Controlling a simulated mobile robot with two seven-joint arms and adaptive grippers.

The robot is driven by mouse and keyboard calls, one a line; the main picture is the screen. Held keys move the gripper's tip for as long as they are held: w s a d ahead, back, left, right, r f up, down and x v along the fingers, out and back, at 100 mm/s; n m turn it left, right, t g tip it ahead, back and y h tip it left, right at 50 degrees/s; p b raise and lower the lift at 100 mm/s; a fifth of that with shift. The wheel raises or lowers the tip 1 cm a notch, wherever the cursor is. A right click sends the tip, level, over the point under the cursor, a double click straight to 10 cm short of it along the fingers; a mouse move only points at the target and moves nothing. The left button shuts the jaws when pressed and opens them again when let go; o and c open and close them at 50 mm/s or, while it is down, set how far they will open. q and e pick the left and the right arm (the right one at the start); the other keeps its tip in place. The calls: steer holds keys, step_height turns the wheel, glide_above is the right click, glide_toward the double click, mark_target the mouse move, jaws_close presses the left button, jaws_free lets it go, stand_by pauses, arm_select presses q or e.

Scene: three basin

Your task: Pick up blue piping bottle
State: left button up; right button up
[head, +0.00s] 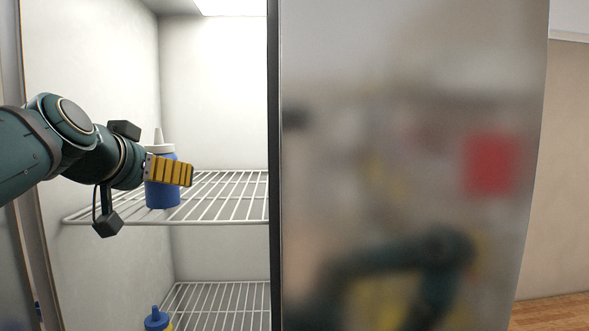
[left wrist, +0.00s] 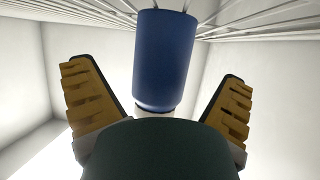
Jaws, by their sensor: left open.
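The blue piping bottle (head: 162,199) has a white cone tip and stands upright on the upper wire shelf inside the fridge. My left gripper (head: 172,171) reaches in from the left at the bottle's height, and its yellow-padded finger covers part of the bottle in the head view. In the left wrist view, the blue bottle (left wrist: 165,60) is between the two spread fingers, with a gap on each side. The picture there looks upside down. The left gripper is open and holds nothing. My right gripper is not in view.
A second blue bottle (head: 157,319) with a blue tip and some yellow sits on the lower wire shelf (head: 235,300). The upper shelf (head: 235,195) is clear right of the bottle. A metal door (head: 410,90) with blurred reflections stands at the right. The fridge side wall (head: 90,50) is at the left.

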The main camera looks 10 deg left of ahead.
arm_select(q)
steer(key=shift+x, duration=1.55)
steer(key=c, duration=1.4)
steer(key=shift+r, duration=0.1)
steer(key=r, duration=1.5)
steer(key=shift+a+r, duration=0.2)
steer(key=shift+r, duration=0.05)
steer(key=shift+d+r, duration=0.15)
steer(key=shift+r, duration=0.9)
steer(key=shift+r, duration=0.1)
